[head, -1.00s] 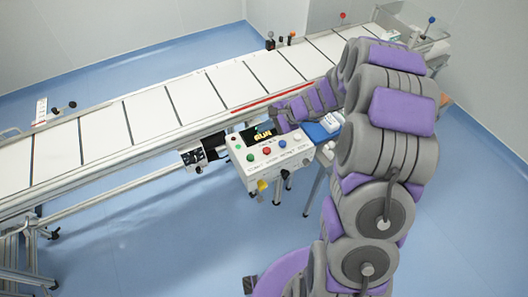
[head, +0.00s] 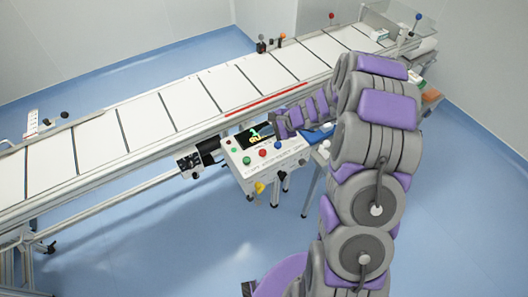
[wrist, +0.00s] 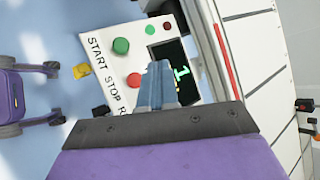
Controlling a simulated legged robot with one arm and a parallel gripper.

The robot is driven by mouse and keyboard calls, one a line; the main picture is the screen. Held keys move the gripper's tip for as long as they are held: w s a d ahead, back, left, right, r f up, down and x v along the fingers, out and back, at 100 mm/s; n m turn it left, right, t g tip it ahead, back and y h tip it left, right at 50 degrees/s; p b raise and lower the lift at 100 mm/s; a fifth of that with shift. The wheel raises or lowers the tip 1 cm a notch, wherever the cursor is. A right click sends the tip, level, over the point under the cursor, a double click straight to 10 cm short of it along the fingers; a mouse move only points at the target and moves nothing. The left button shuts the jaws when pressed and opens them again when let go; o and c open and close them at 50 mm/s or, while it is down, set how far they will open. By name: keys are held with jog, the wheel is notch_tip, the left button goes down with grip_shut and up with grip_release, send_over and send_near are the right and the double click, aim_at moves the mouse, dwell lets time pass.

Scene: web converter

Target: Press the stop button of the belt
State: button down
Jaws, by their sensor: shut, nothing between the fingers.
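The control box (head: 268,170) stands in front of the belt. In the head view it carries a green button (head: 247,161) and a red button (head: 262,153) beside it. In the wrist view the red button (wrist: 134,80) lines up with the word STOP, and the green button (wrist: 121,45) with START. My gripper (wrist: 159,66) is shut and empty. In the wrist view its fingertips appear just right of the red button, over the panel near the display (wrist: 180,58). Whether they touch anything cannot be told. My arm hides part of the panel in the head view.
The long conveyor belt (head: 150,121) runs behind the box, with a red strip (head: 252,105) along its near edge. A yellow item (head: 259,187) hangs on the box's front. A blue item (head: 318,134) lies right of the box.

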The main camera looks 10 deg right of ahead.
jog(key=b, duration=0.4)
send_over(265, 152)
notch_tip(265, 152, down, 7)
jog(key=shift+r, duration=0.2)
jog(key=shift+d+f+b, duration=0.15)
jog(key=shift+f+b, duration=0.35)
jog(key=shift+f, duration=0.05)
jog(key=shift+a, duration=0.35)
jog(key=shift+d, duration=0.25)
jog(key=shift+a, duration=0.15)
jog(key=shift+f, duration=0.15)
dwell(0.3)
jog(key=shift+f, duration=0.25)
